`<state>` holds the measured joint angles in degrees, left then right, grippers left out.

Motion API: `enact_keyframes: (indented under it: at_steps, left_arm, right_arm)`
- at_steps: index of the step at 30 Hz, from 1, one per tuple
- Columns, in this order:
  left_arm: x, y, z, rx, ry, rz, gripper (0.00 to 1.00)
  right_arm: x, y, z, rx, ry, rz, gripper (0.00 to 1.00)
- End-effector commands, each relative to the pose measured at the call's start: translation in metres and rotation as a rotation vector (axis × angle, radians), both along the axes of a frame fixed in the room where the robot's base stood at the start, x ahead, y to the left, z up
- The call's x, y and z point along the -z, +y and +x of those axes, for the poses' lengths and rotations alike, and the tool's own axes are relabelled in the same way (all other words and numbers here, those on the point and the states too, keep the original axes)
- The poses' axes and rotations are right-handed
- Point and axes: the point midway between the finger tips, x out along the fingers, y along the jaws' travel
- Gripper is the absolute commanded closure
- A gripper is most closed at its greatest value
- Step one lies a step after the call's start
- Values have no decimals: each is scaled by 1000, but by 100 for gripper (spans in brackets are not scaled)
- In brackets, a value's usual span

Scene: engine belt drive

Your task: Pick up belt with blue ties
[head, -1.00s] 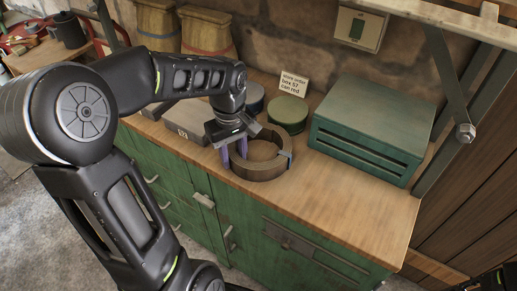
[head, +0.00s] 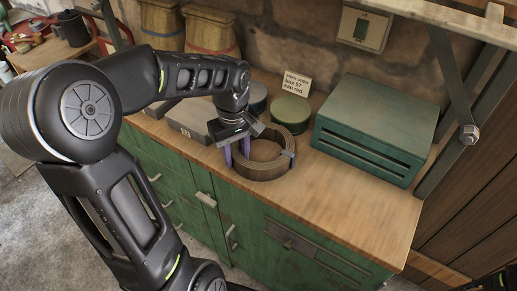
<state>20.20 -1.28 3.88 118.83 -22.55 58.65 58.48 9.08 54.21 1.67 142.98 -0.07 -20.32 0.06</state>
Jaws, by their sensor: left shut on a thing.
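The belt (head: 277,174) is a brown-grey coiled ring on or just above the wooden worktop; I cannot tell whether it touches. A small blue-grey tie (head: 288,153) shows on its right side; any other ties are hidden. My left gripper (head: 236,156) points down at the belt's left side, with its purple fingers on either side of the band. It is shut on the belt. My right gripper is not visible; only a dark bit of my own body shows in the bottom right corner.
A green slotted metal box (head: 375,130) stands right of the belt. Behind are a green round tin (head: 290,110), a bluish tin (head: 257,99) and a written card (head: 297,84). A grey box (head: 191,123) lies to the left. The worktop's front right (head: 350,205) is clear.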

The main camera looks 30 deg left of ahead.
Motion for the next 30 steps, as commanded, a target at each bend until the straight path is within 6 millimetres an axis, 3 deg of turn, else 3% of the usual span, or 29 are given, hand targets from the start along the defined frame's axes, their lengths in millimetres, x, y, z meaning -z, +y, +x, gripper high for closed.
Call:
enact_keyframes:
  at_steps: [8,21,30]
  left_arm:
    - [-9,0,1,-1,-5,1,100]
    - [-84,0,2,0,-6,1,100]
    - [-101,0,1,0,-2,0,100]
  right_arm:
    - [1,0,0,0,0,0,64]
    - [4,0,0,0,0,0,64]
    - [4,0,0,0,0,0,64]
